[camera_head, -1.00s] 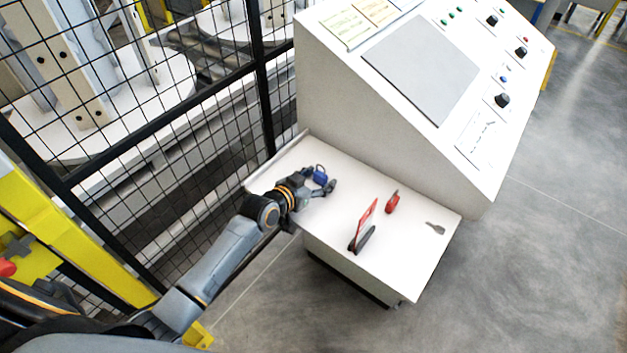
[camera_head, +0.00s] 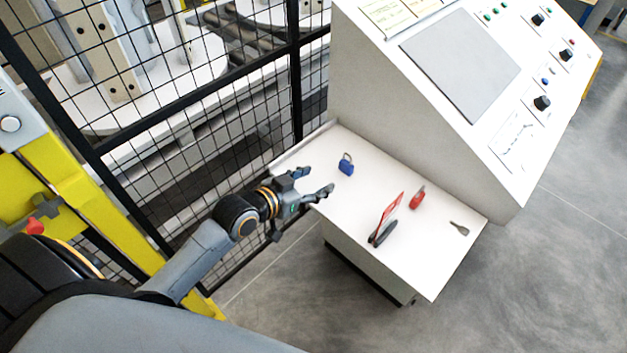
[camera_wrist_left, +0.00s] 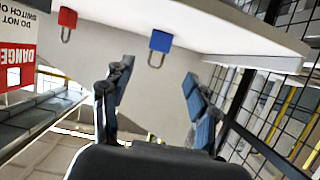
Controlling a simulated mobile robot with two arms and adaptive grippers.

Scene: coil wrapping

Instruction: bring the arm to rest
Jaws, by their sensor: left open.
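My left gripper (camera_head: 318,184) is open and empty at the left edge of the white shelf (camera_head: 440,270) under the control console. Its two fingers also show spread apart in the left wrist view (camera_wrist_left: 160,100), with nothing between them. A blue padlock (camera_head: 346,165) stands on the shelf just beyond the fingertips, apart from them. The blue padlock also shows in the left wrist view (camera_wrist_left: 160,42), past the fingers. My right gripper is not in either view.
On the shelf are a red padlock (camera_head: 417,198), a red tag with a dark holder (camera_head: 388,220) and a small grey key-like piece (camera_head: 460,228). The sloped console (camera_head: 400,120) rises behind. A black mesh fence (camera_head: 230,120) and a yellow post (camera_head: 95,190) stand left.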

